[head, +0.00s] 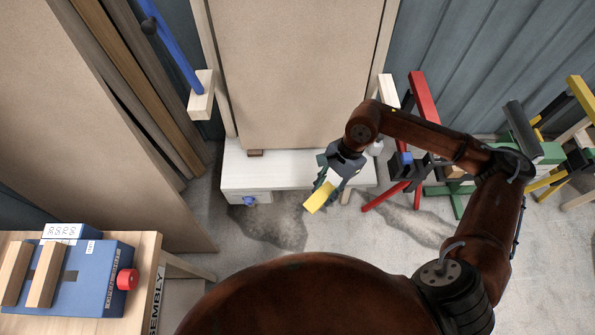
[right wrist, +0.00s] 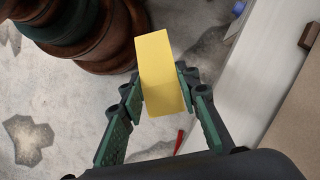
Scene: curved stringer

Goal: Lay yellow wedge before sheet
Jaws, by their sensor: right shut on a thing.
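The yellow wedge (head: 319,197) is held in my right gripper (head: 325,187), just in front of the white ledge's front edge. In the right wrist view the yellow wedge (right wrist: 162,75) sits between both fingers of the gripper (right wrist: 160,92), with grey floor behind it. The tan sheet (head: 298,75) stands upright in a pale wooden frame, its foot at the back of the white ledge (head: 290,178). My left gripper does not show.
A small brown block (head: 255,153) lies on the ledge by the sheet's foot, at left. A blue knob (head: 249,201) is on the ledge's front. A table with a blue box (head: 80,275) stands at lower left. Red, green and yellow stands (head: 425,100) crowd the right.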

